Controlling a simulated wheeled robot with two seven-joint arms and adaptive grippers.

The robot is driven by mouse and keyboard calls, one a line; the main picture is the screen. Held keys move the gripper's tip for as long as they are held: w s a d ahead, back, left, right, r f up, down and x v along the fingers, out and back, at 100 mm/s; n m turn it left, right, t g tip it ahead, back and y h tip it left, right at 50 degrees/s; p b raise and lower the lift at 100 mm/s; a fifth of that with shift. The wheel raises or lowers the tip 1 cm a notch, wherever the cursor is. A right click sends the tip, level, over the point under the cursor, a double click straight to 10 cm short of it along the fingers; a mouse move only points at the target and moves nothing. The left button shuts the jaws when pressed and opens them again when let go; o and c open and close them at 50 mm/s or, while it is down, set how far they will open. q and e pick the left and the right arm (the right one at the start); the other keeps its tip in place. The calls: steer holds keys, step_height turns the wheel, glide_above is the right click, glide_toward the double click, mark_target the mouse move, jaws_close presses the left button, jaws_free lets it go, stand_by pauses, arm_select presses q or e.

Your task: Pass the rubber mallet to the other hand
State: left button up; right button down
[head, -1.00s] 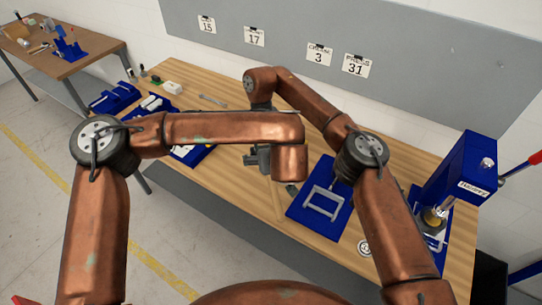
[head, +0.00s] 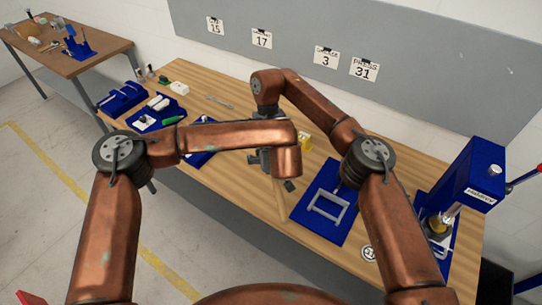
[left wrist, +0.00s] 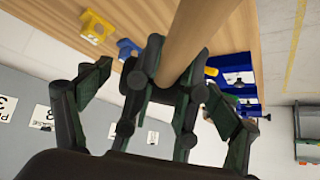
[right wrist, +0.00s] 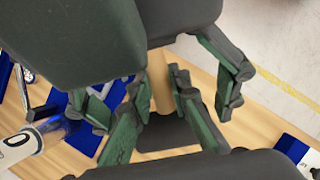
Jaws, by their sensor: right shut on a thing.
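The mallet shows as a pale wooden handle (head: 280,203) standing out below my grippers over the front of the workbench; its rubber head cannot be made out for sure. In the left wrist view the handle (left wrist: 183,40) runs upward between dark fingers. My left gripper (left wrist: 178,75) is at the handle with fingers on both sides; how tightly they close on it cannot be told. My right gripper (right wrist: 165,110) is shut on the handle (right wrist: 162,88), close to my left gripper. In the head view my left forearm hides most of both grippers.
The wooden workbench (head: 235,185) holds a blue mat (head: 318,222) with a grey frame, a blue press (head: 468,180) at the right, and blue trays (head: 122,98) at the left. A yellow block (head: 305,141) lies behind my left forearm. A second table (head: 80,62) stands far left.

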arm_select(q)
steer(key=c, duration=1.4)
arm_select(e)
steer(key=shift+r, duration=0.1)
arm_select(q)
steer(key=shift+r, duration=0.1)
steer(key=shift+c, duration=0.4)
arm_select(e)
steer(key=c, duration=1.7)
jaws_free()
steer(key=shift+c, duration=0.2)
